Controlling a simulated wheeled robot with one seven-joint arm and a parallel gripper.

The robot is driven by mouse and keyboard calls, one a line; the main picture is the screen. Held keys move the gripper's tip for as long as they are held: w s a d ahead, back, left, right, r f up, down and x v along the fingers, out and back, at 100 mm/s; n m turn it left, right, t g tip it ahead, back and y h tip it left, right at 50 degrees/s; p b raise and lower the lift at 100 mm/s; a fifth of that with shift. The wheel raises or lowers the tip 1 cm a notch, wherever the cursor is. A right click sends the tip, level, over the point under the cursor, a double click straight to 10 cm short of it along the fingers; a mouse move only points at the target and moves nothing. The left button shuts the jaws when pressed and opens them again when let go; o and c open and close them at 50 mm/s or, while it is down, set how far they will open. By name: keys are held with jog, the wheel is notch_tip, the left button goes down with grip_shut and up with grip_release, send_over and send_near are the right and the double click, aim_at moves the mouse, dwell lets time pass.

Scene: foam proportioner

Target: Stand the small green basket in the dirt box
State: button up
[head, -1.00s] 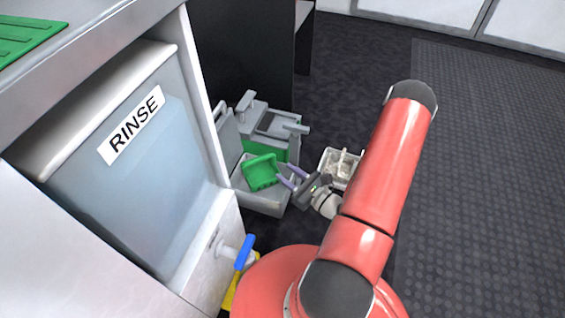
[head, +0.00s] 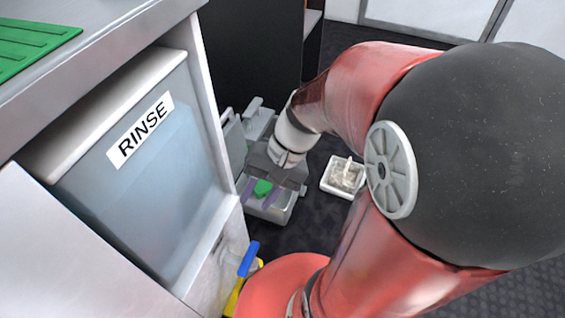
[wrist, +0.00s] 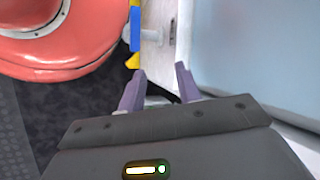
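The small green basket (head: 263,187) shows only in part in the head view, as a green patch between and behind my purple fingers. My gripper (head: 259,194) is over the grey floor container (head: 270,212), with its fingers pointing towards my base. My wrist and gripper hide most of the basket and of the container. A small white tray (head: 331,188) with pale contents stands on the floor to the right. I cannot tell which container is the dirt box.
The cabinet with the RINSE tank (head: 150,185) stands close on the left. A blue valve handle (head: 249,259) and a yellow part (head: 235,296) stick out low from it; the blue handle (wrist: 136,30) also shows in the wrist view. Dark floor is clear around the white tray.

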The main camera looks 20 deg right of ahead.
jog(key=s+d+r+n+t+h, duration=0.2)
jog(key=d+r+n+t+h, duration=0.2)
jog(key=r, duration=0.6)
jog(key=shift+s+n+t+h, duration=0.2)
jog(key=shift+n+t+h, duration=0.3)
jog(key=shift+t+h, duration=0.7)
jog(key=shift+r, duration=0.1)
notch_tip(320, 180, up, 10)
jog(key=p, duration=1)
jog(key=shift+o, duration=0.5)
dwell(0.4)
